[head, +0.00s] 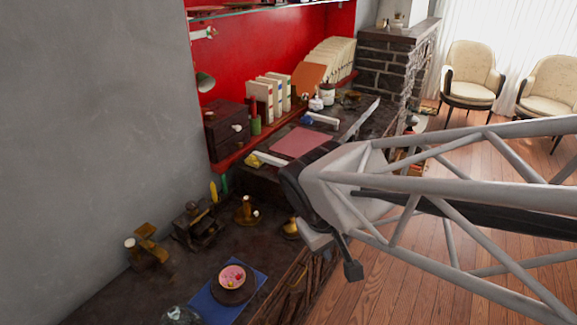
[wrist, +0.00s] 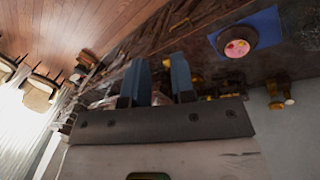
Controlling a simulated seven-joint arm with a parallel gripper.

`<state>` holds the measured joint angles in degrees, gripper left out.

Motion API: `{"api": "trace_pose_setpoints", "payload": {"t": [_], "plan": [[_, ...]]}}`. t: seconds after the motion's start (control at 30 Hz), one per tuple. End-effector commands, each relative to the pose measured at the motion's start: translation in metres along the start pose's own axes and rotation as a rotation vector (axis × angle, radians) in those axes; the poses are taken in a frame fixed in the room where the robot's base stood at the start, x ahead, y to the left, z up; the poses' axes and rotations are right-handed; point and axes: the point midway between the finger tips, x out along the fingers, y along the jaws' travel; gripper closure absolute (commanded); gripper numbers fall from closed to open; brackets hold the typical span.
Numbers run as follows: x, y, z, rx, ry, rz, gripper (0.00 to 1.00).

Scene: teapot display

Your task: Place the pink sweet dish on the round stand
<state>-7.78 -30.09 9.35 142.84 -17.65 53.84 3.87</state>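The pink sweet dish (head: 232,274) holds small coloured sweets and appears to rest on the dark round stand (head: 233,296), a little toward its back edge. In the wrist view the pink dish (wrist: 237,48) overlaps the dark stand (wrist: 222,42) at the upper right. A blue mat (head: 205,305) lies under the stand. My gripper (wrist: 161,76) has its two blue fingers apart with nothing held between them. It is away from the dish, above and to the right in the head view.
Brass holders (head: 246,211) and a dark ornate object (head: 195,226) stand behind the mat. A glass object (head: 180,316) is at its front left. A pink-red mat (head: 301,143), white books (head: 270,95) and a dark drawer box (head: 226,130) are farther back.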

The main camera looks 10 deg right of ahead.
Motion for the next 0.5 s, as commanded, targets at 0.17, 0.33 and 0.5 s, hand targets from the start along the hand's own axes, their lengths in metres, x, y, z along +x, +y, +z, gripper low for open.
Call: {"api": "trace_pose_setpoints", "payload": {"t": [0.17, 0.33, 0.5], "plan": [[-0.029, 0.008, 0.019, 0.166, 0.068, -0.113, 0.76], [-0.046, 0.010, 0.029, 0.256, 0.113, -0.183, 0.76], [-0.052, 0.010, 0.032, 0.288, 0.130, -0.209, 0.76]]}}
